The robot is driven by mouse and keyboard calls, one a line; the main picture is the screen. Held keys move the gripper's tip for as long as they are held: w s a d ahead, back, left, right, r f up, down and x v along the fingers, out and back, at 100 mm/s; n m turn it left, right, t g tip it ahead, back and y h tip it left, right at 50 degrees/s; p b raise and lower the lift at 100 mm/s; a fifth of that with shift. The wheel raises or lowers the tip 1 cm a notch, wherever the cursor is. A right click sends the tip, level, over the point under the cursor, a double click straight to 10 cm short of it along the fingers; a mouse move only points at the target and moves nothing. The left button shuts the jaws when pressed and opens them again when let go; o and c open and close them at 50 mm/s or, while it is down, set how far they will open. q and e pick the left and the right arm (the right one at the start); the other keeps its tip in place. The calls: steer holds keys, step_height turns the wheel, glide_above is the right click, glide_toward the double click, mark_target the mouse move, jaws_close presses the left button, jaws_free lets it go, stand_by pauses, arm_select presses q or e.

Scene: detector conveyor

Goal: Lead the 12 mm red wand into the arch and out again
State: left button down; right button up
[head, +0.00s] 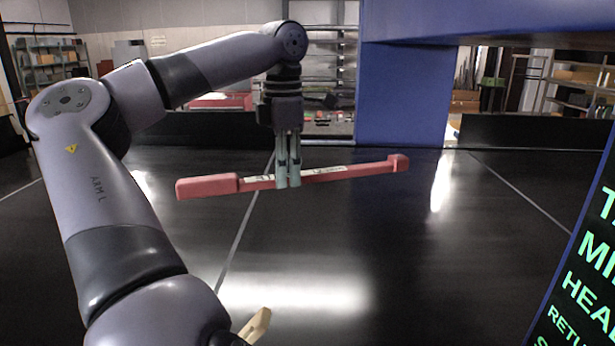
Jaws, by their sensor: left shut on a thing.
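The red wand (340,174) has a white label strip and a thicker block at its left end. My left gripper (288,183) points down and is shut on the wand near its middle. It holds the wand above the black belt, roughly level and lying across the view. The blue arch (402,97) stands behind, with its left post right of the gripper and its beam running to the upper right. The wand's right tip shows in front of the post; I cannot tell the gap in depth. My right gripper is not in view.
The black conveyor belt (330,245) is bare under the wand. Low dark side walls (540,133) line its far edge. A display panel with green text (590,270) stands at the right. A small beige piece (256,325) shows at the bottom, partly cut off.

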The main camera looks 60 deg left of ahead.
arm_select(q)
steer(key=s+a+b, duration=0.1)
steer(key=s+a, duration=0.3)
steer(key=s, duration=0.5)
steer(key=s+a+b, duration=0.1)
steer(key=s+a, duration=0.4)
steer(key=s, duration=0.4)
steer(key=shift+a+b, duration=0.15)
steer(key=shift+b, duration=0.2)
